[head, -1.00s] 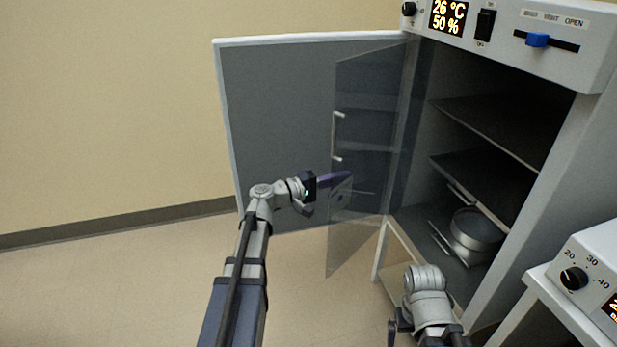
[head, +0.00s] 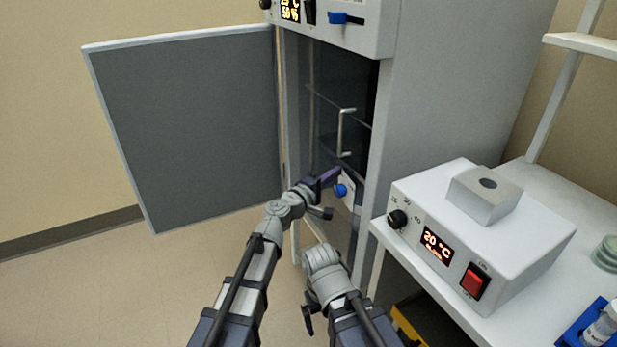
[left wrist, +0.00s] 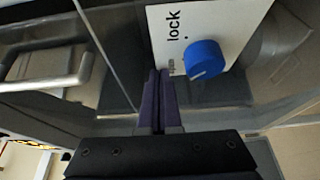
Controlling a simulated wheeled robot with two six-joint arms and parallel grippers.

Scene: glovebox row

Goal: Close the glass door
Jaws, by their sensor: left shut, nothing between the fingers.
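The glass door (head: 322,118) stands across the front of the cabinet, at or close to its opening; I cannot tell if a gap is left. It has an upright bar handle (head: 341,133), which also shows in the left wrist view (left wrist: 40,80). Low on it is a white lock plate with a blue knob (head: 341,190), large in the left wrist view (left wrist: 204,60). My left gripper (head: 334,176) is shut and empty, its fingertips at the door beside the lock plate. My right arm is low in front of the cabinet; its fingers cannot be made out.
The solid grey outer door (head: 190,125) stands wide open at the left. A blue slider (head: 345,18) is on the panel above the opening. At the right, a white table (head: 545,315) carries a heater box (head: 480,235) and a blue tube rack (head: 590,325).

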